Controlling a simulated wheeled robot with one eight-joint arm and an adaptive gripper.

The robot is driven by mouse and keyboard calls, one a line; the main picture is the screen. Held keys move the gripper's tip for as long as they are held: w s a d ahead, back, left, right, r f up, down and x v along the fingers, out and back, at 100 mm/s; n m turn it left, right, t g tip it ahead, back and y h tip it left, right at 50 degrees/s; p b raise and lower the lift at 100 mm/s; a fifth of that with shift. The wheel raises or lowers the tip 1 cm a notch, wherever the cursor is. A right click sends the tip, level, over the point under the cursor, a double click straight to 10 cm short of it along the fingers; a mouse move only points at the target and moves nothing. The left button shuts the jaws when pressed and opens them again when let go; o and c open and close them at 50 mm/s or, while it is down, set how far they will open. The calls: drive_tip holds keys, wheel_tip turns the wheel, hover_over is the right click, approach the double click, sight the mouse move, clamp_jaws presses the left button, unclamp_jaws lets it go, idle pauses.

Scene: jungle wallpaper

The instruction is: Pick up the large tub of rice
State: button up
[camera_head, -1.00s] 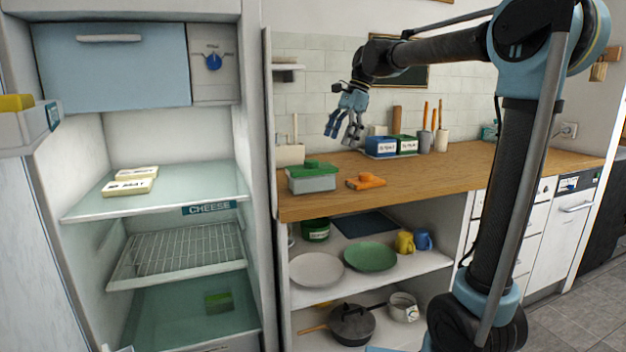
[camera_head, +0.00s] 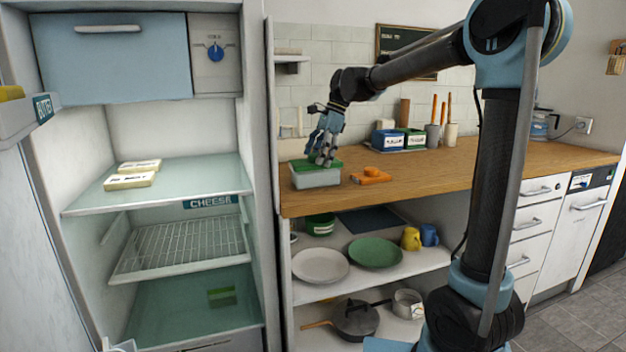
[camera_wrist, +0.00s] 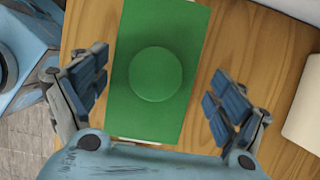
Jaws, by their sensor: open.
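The tub (camera_head: 316,178) is a pale grey box with a green lid, standing on the wooden counter near its left end. In the wrist view its green lid (camera_wrist: 160,40) with a round knob lies between my fingers. My gripper (camera_head: 322,162) is just above the lid, pointing down. In the wrist view my gripper (camera_wrist: 157,95) is open, with one finger on each side of the lid and a gap on both sides. Nothing is held. I cannot read any label on the tub.
An orange object (camera_head: 371,175) lies right of the tub. Blue and green labelled boxes (camera_head: 388,140) stand behind, beside utensil holders (camera_head: 450,134). The open fridge (camera_head: 262,230) is at the left. The counter (camera_head: 480,162) is clear toward the right.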

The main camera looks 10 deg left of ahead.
sight(311, 177)
drive_tip(key=shift+s+d+x, duration=0.1)
drive_tip(key=shift+s+x, duration=0.05)
drive_tip(key=shift+x, duration=1.45)
drive_tip(key=shift+s+d+x, duration=0.15)
drive_tip(key=shift+x, duration=1.45)
drive_tip(key=shift+f, duration=0.25)
drive_tip(key=c, duration=1.9)
drive_tip(key=shift+s, duration=0.1)
